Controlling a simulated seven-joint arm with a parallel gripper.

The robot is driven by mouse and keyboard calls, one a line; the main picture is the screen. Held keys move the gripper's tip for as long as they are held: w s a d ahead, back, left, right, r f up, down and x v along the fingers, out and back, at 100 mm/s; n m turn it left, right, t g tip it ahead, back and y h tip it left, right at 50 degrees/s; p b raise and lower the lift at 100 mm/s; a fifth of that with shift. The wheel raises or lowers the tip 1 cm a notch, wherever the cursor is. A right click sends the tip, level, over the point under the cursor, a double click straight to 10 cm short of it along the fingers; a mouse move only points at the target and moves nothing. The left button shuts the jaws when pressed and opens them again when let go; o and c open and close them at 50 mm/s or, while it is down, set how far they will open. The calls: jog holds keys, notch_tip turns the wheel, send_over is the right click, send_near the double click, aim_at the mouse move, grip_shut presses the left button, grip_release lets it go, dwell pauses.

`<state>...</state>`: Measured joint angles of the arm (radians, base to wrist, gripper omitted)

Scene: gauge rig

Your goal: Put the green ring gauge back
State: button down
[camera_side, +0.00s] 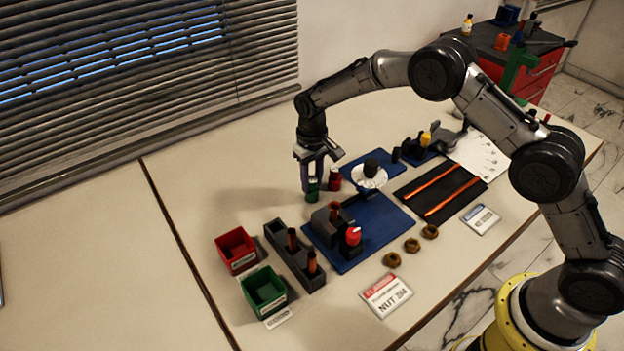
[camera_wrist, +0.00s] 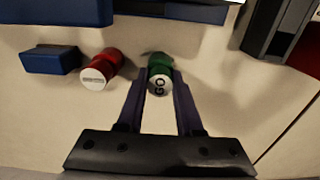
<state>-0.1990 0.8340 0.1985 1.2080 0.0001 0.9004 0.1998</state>
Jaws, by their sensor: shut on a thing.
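The green ring gauge (camera_side: 312,192) is a small green cylinder at the back of the table, left of the red gauge. In the wrist view it shows a pale end face with dark marks (camera_wrist: 160,82) and sits between the two fingers. My gripper (camera_side: 314,182) points down and is shut on the green gauge; its fingers also show in the wrist view (camera_wrist: 160,95). The red gauge (camera_side: 334,179) stands just to the right in the side view, and to the left in the wrist view (camera_wrist: 97,70). I cannot tell whether the green gauge touches the table.
A blue plate (camera_side: 345,262) carries a dark fixture with a red knob (camera_side: 353,236). A dark rack (camera_side: 281,246) with orange-handled pieces, a red bin (camera_side: 235,248) and a green bin (camera_side: 263,290) stand at the front left. Several brown nuts (camera_side: 411,245) lie front right. The table's left is clear.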

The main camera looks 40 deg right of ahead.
aim_at(312, 179)
jog(key=c, duration=0.6)
grip_release()
jog(key=shift+f, duration=0.1)
jog(key=shift+o, duration=0.2)
notch_tip(312, 179, up, 13)
jog(key=s+d+r+t, duration=0.1)
jog(key=s+d+r, duration=0.3)
jog(key=s+r, duration=0.4)
jog(key=s+d+r+t, duration=0.2)
jog(key=s+d+r, duration=0.15)
jog(key=s, duration=0.65)
jog(key=s+d+r+t, duration=0.1)
jog(key=s+d+r, duration=0.1)
jog(key=s+r, duration=0.5)
jog(key=s+f, duration=0.2)
jog(key=s, duration=0.4)
jog(key=s+d+f+t, duration=0.1)
jog(key=s+f, duration=0.2)
jog(key=s, duration=0.4)
jog(key=shift+d+f+t, duration=0.25)
jog(key=shift+f+t, duration=0.05)
jog(key=shift+f, duration=0.05)
